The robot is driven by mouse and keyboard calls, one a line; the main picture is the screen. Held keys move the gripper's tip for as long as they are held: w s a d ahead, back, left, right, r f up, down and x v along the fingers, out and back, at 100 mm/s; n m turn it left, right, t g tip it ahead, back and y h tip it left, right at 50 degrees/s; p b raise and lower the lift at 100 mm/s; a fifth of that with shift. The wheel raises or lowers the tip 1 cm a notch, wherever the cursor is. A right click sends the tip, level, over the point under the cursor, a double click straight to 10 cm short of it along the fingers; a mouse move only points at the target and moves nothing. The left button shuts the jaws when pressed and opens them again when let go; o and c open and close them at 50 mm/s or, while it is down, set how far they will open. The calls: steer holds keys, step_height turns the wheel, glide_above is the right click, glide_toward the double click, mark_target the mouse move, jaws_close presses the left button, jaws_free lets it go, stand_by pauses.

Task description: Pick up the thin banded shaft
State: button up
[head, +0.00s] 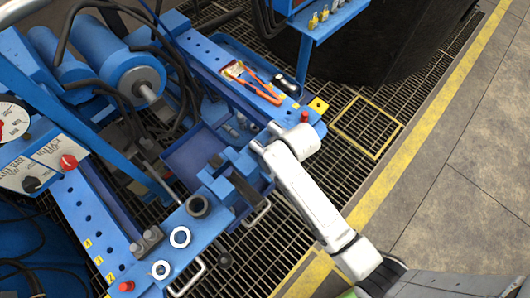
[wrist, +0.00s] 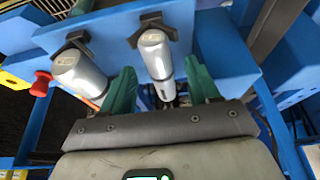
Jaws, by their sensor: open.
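My gripper (wrist: 157,70) is open, its two green fingers pointing away from the camera in the wrist view. A slim pale silver cylinder (wrist: 157,58) shows between them, with a dark hex collar at its upper end and darker marks low down. It may be the thin banded shaft; its lower end is partly hidden by my gripper. Another, thicker silver cylinder (wrist: 80,75) with a similar collar stands just left of the left finger. I cannot tell whether a finger touches either cylinder. In the head view my wrist covers most of this spot.
A red knob (wrist: 41,84) is at left in the wrist view. Grey rings (head: 180,237) lie on the front rail. A blue tray (head: 190,160) sits inside the frame.

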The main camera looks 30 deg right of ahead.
steer(key=shift+w+a+f, duration=0.1)
steer(key=shift+w+f, duration=0.15)
steer(key=shift+f, duration=0.4)
steer(key=shift+c, duration=0.3)
jaws_close()
steer(key=shift+r, duration=0.1)
